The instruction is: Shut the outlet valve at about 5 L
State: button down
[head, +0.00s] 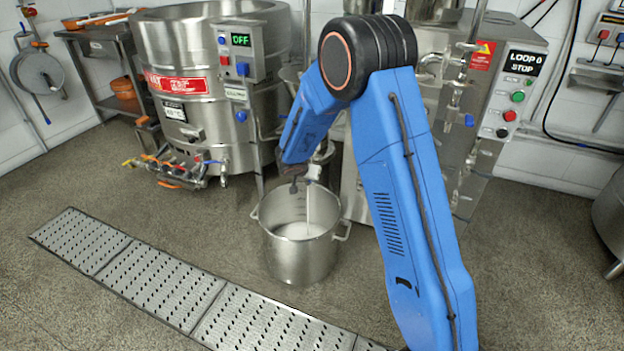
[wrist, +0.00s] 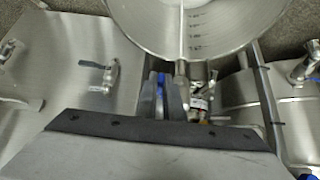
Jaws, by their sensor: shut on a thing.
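A steel pot (head: 297,262) stands on the floor below the mill, and a thin white stream (head: 308,208) falls into it. White liquid (head: 300,231) covers its bottom; the exact level cannot be read. Its inner wall shows dark scale marks in the wrist view (wrist: 196,32). My gripper (head: 295,181) is at the outlet above the pot's far rim. In the wrist view, my gripper (wrist: 163,88) is shut on the blue valve handle (wrist: 160,83), beside steel fittings (wrist: 196,90). The valve body is mostly hidden by my arm in the head view.
A control box with LOOP and STOP labels (head: 523,65) is on the mill at right. A steel kettle (head: 188,75) with several valves stands at left. A perforated drain grate (head: 160,285) crosses the front floor. Open floor lies right of my arm.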

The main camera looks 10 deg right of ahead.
jog(key=shift+s+a+f+t, duration=0.1)
jog(key=shift+a+f+t, duration=0.05)
jog(key=shift+f+t, duration=0.25)
jog(key=shift+f+h, duration=0.1)
jog(key=shift+h, duration=0.2)
jog(key=c, duration=1.9)
grip_release()
jog(key=shift+o, duration=0.2)
jog(key=v, duration=1.7)
jog(key=shift+s, duration=0.3)
